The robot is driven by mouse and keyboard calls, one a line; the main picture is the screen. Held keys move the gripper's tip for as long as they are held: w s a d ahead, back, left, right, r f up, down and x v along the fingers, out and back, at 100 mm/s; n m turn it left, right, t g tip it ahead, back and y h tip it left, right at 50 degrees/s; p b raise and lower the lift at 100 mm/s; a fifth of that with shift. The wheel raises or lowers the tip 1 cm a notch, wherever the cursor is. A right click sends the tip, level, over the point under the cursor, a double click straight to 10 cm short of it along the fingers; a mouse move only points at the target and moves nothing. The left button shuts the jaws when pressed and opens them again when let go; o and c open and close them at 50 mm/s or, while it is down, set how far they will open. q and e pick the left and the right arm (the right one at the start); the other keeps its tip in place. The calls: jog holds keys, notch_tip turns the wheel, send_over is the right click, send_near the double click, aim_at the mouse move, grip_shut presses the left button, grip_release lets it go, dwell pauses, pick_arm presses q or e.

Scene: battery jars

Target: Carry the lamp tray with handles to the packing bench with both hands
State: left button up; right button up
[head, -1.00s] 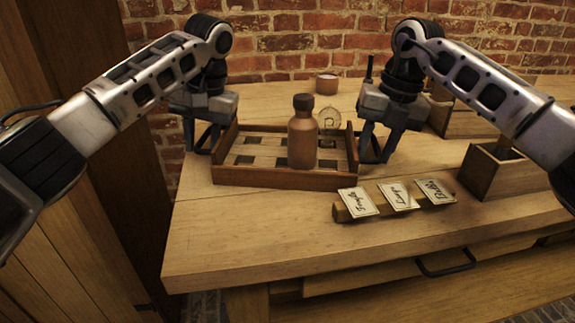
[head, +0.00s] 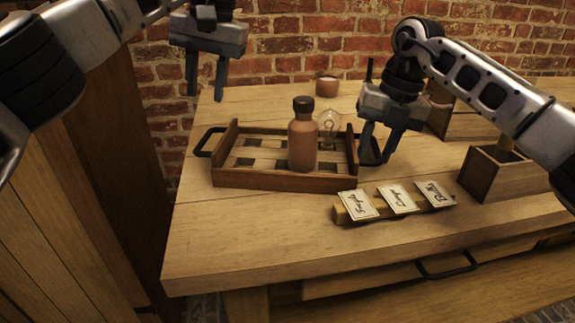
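The wooden lamp tray (head: 275,181) sits on the wooden bench top, with a slotted floor and a dark handle at each end. A brown bottle (head: 302,140) with a dark cap stands upright in it, and a clear glass lamp (head: 329,124) stands behind the bottle. My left gripper (head: 206,90) is open and empty, raised above and apart from the tray's left handle (head: 204,143). My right gripper (head: 377,156) is at the tray's right handle (head: 372,161), its fingers apart around it. Whether they touch the handle cannot be told.
A wooden strip with several written cards (head: 398,199) lies in front of the tray. A wooden box (head: 492,178) stands at right. A small copper-coloured cup (head: 326,86) stands behind. The bench's front left is clear; a brick wall closes the back.

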notch_tip(320, 180, up, 11)
jog(key=d, duration=0.2)
jog(key=shift+r, duration=0.2)
